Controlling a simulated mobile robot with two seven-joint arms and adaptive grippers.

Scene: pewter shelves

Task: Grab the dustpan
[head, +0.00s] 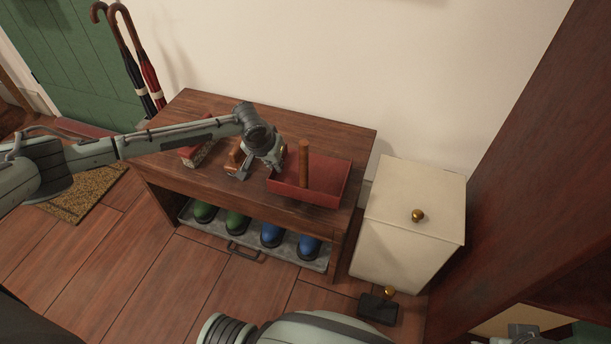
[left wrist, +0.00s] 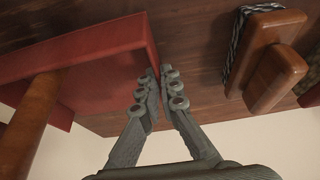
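The dustpan (head: 325,172) is a shallow red pan with an upright brown wooden handle (head: 304,163). It rests on the top of the wooden shoe bench (head: 215,120), near its right end. My left gripper (head: 262,172) is low over the bench at the dustpan's left side. In the left wrist view my left gripper (left wrist: 160,72) has its fingertips close together, one on each side of the dustpan's (left wrist: 90,55) side wall. My right arm shows along the bottom edge, and only a small part of its gripper shows at the bottom right corner.
A wooden brush (left wrist: 268,55) lies just beside the left gripper. A red item (head: 198,153) lies farther left on the bench. Green and blue shoes (head: 272,234) stand on a tray below. A cream bin (head: 410,205) with a brass knob stands right. Umbrellas (head: 148,75) lean at the back left.

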